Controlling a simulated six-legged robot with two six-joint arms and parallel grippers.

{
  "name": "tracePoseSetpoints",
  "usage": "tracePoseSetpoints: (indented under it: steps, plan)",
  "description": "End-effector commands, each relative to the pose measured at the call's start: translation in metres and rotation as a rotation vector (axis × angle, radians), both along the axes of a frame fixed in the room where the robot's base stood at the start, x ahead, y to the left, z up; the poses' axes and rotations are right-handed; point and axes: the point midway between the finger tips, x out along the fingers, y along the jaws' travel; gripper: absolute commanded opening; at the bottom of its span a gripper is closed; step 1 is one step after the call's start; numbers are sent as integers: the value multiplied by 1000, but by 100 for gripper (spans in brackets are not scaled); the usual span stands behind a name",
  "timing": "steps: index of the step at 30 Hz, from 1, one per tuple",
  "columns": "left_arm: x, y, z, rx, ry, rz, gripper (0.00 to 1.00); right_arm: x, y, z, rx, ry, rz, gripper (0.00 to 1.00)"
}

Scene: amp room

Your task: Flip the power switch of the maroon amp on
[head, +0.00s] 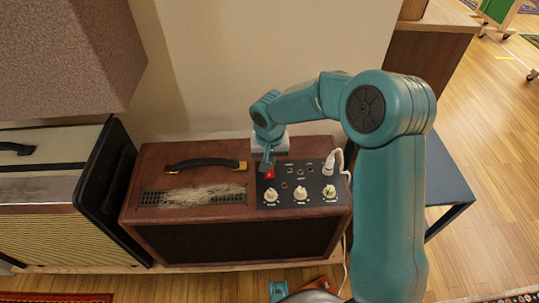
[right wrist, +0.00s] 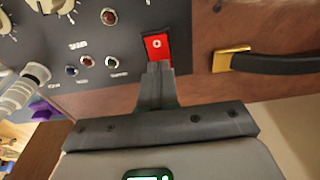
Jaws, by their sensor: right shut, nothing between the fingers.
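The maroon amp (head: 190,225) stands against the wall, with a black control panel on the right part of its top. The red power switch (head: 270,174) sits at the panel's left upper area. In the right wrist view the switch (right wrist: 156,47) shows a white O mark on its visible face. My right gripper (head: 266,162) is shut and empty, coming down over the switch. In the right wrist view its fingertips (right wrist: 160,66) are at the switch's lower edge and hide that end. I cannot tell whether they touch it. My left gripper is not in view.
Cream knobs (head: 300,193) and a white plugged cable (head: 329,166) are on the panel right of the switch. A black handle (head: 206,163) lies left of it. A cream-fronted amp (head: 50,235) stands at left, beneath a large overhanging brown block (head: 70,50).

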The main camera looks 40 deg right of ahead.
Motion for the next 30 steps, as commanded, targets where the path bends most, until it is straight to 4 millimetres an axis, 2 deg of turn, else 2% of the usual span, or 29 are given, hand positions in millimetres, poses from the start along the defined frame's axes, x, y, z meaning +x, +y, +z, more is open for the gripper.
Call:
tracePoseSetpoints:
  steps: [11,15,17,30]
  plan:
    - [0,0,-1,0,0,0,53,1,0,-4,-1,-1,0,0]
    - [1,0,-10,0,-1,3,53,2,-1,-16,3,7,-1,0]
    - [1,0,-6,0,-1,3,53,1,-1,-11,2,6,0,0]
    - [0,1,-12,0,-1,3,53,-8,5,-13,5,12,3,0]
